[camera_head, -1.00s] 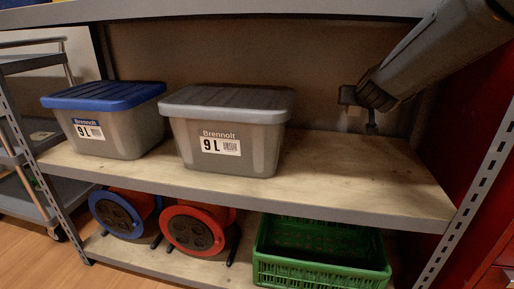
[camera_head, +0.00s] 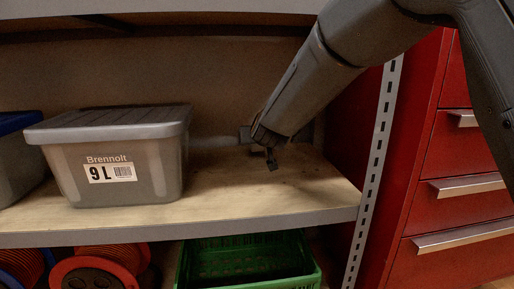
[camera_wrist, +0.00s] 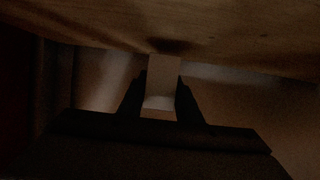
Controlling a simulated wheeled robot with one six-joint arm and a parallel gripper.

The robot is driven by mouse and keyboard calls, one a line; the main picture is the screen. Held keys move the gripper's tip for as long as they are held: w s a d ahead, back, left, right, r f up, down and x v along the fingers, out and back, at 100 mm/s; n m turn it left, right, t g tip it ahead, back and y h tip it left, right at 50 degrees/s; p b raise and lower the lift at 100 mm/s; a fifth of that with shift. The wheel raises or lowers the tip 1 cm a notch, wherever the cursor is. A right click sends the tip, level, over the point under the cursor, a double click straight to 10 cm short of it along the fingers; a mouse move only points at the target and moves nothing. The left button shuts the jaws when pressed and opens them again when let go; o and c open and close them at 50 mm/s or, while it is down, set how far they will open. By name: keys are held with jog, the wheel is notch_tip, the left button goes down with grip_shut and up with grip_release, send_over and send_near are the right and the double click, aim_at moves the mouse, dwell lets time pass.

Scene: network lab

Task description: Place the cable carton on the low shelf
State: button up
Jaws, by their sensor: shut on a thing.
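My gripper (camera_head: 262,150) reaches in over the right part of the wooden shelf board (camera_head: 240,196), close above it. In the wrist view, my gripper (camera_wrist: 162,100) is shut on a small pale tan carton (camera_wrist: 164,72), held between its two dark fingers. The carton's far end is close to the wooden surface (camera_wrist: 240,35) at the top of that dim view; I cannot tell whether they touch. In the head view the carton is not clearly seen behind the gripper.
A grey-lidded bin (camera_head: 115,160) stands left on the same board; a blue-lidded bin (camera_head: 18,160) is beyond it. Below are cable reels (camera_head: 95,268) and a green crate (camera_head: 250,262). A perforated post (camera_head: 378,150) and red drawers (camera_head: 450,150) bound the right. Board between bin and gripper is clear.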

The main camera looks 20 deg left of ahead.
jog(key=shift+f, duration=0.7)
jog(key=shift+f, duration=0.15)
jog(key=o, duration=1.2)
jog(key=shift+r, duration=0.25)
jog(key=p+v, duration=0.4)
jog(key=v, duration=0.7)
jog(key=shift+s+d+r+p, duration=0.1)
jog(key=shift+s+d+p, duration=0.1)
jog(key=shift+s+p, duration=0.15)
jog(key=shift+s, duration=0.1)
